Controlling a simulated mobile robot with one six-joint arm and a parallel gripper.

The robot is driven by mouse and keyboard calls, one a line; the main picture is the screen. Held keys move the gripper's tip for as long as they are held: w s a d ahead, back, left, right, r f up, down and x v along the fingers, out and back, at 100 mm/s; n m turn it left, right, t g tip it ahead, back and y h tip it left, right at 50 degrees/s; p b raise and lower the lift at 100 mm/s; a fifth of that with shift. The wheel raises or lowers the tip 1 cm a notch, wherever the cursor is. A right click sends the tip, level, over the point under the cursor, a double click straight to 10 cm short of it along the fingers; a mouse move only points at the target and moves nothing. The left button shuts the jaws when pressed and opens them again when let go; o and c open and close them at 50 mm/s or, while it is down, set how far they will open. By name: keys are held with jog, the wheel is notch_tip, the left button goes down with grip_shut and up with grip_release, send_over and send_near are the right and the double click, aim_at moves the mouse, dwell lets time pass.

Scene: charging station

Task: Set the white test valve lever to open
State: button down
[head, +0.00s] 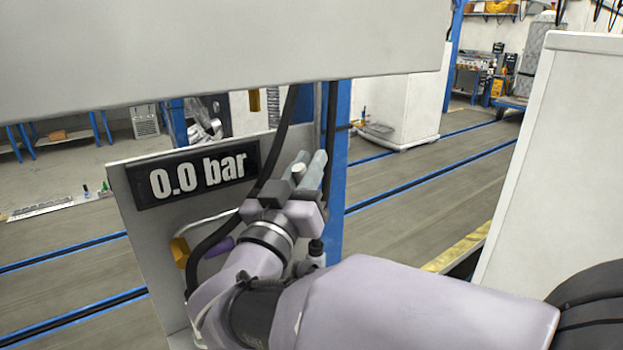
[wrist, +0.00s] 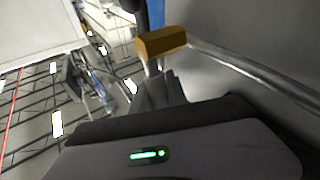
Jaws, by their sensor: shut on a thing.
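My gripper (head: 302,174) is in front of the grey panel, to the right of the display. Its fingers are close together around a small pale rounded piece (head: 298,169), which looks like the end of the white test valve lever. Most of the lever is hidden by the fingers. In the wrist view, the fingers (wrist: 160,88) close on a short pale stem (wrist: 152,67), just below an ochre block (wrist: 161,42). Whether the lever stands at open or closed cannot be told.
The display (head: 197,178) on the panel reads 0.0 bar. A black hose (head: 262,170) hangs close beside my gripper. A metal pipe (head: 206,220) and an ochre fitting (head: 179,251) are at the left. A blue post (head: 336,170) stands behind; a white cabinet (head: 560,180) is at the right.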

jog(key=b, duration=0.1)
jog(key=n+t+b, duration=0.1)
jog(key=shift+s+a+f+b, duration=0.2)
jog(key=shift+a+f+b, duration=0.05)
jog(key=shift+a+b, duration=0.05)
jog(key=shift+a+r+b, duration=0.1)
jog(key=shift+b, duration=0.25)
jog(key=shift+s+r+n+t, duration=0.1)
jog(key=shift+r+n+t, duration=0.05)
jog(key=shift+n+t, duration=0.15)
jog(key=c, duration=1.3)
grip_release()
jog(key=b+v, duration=0.4)
jog(key=v, duration=1.3)
jog(key=shift+s, duration=0.2)
